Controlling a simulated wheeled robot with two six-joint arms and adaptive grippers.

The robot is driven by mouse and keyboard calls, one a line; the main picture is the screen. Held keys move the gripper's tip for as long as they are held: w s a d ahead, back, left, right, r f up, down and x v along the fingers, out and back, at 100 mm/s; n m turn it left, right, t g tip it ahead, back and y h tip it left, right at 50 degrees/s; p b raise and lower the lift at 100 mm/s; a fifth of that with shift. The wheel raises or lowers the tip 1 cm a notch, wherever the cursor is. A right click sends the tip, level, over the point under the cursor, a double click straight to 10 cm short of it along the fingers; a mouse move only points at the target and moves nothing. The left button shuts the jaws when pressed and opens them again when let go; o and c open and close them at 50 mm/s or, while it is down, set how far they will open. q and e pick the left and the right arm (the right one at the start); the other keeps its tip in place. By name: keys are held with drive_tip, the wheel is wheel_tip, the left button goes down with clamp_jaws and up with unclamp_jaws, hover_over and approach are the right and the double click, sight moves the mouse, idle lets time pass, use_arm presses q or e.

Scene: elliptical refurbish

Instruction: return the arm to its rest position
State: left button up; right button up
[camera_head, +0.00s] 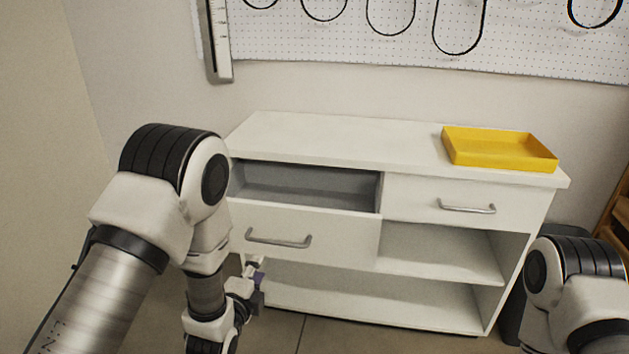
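My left arm (165,215) comes in from the left and bends down in front of the cabinet's left end. My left gripper (254,285) is small and partly hidden behind my own wrist, low beside the cabinet's lower left part. Its fingers are too small to tell open from shut.
A white cabinet (330,133) stands against the wall. Its left drawer (310,225) is pulled open, and the visible inside looks empty. The right drawer (450,200) is shut. A yellow tray (495,160) sits on top at the right. Open shelves lie below.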

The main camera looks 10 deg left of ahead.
use_arm(q)
drive_tip(key=s+a+f+n+g, duration=0.2)
drive_tip(key=s+f+n+g, duration=0.35)
drive_tip(key=s+f, duration=0.7)
drive_tip(key=s+a+f+n+g, duration=0.2)
drive_tip(key=s+f+n+g, duration=0.35)
drive_tip(key=s+f, duration=0.7)
drive_tip(key=s+r+n+g, duration=0.1)
drive_tip(key=s+n+g, duration=0.3)
drive_tip(key=s+n, duration=0.4)
wheel_tip(320, 180, up, 15)
drive_tip(key=p, duration=1.4)
drive_tip(key=shift+s+d+g+y, duration=0.2)
drive_tip(key=shift+s+g+y, duration=0.1)
drive_tip(key=shift+s, duration=0.1)
drive_tip(key=shift+f, duration=0.15)
